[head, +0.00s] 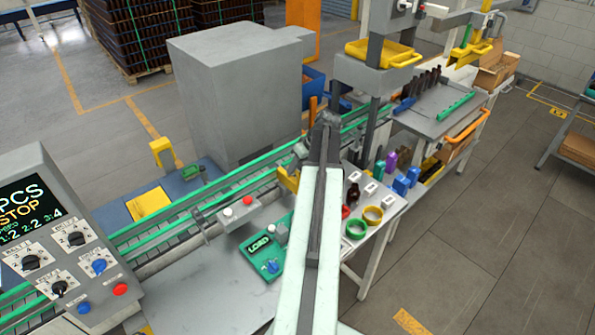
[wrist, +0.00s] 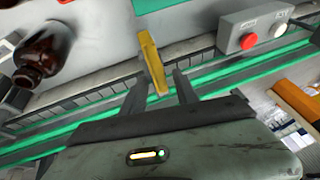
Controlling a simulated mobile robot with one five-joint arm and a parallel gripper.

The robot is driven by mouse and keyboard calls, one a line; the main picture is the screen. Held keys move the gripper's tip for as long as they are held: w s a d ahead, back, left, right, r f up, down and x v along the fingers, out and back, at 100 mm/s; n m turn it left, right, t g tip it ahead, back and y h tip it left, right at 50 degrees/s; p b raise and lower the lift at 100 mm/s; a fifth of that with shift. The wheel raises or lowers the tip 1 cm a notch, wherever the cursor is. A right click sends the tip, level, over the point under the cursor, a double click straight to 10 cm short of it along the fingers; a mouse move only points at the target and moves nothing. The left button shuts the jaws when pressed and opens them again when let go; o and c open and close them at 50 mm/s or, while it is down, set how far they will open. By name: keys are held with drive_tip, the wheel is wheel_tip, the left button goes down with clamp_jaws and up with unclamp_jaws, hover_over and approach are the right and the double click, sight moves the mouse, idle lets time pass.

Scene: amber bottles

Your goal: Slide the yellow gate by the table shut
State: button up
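The yellow gate (head: 288,180) is a small upright plate at the near side of the green-railed conveyor, just left of my arm in the head view. In the wrist view the yellow gate (wrist: 151,58) runs down toward my gripper (wrist: 160,90). The two dark fingers are apart, one on each side of the gate's near end, with a narrow gap showing on both sides. I cannot tell whether either finger touches it. My arm hides part of the area around the gate in the head view.
A grey button box (head: 240,212) with a red button stands left of the gate, by the conveyor rail (head: 190,203). A brown bottle (wrist: 40,55) is on the table side. A green LOAD box (head: 268,250) and coloured rings (head: 356,229) lie near my arm.

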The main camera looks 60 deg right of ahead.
drive_tip(key=shift+r, duration=0.1)
clamp_jaws()
idle(1.2)
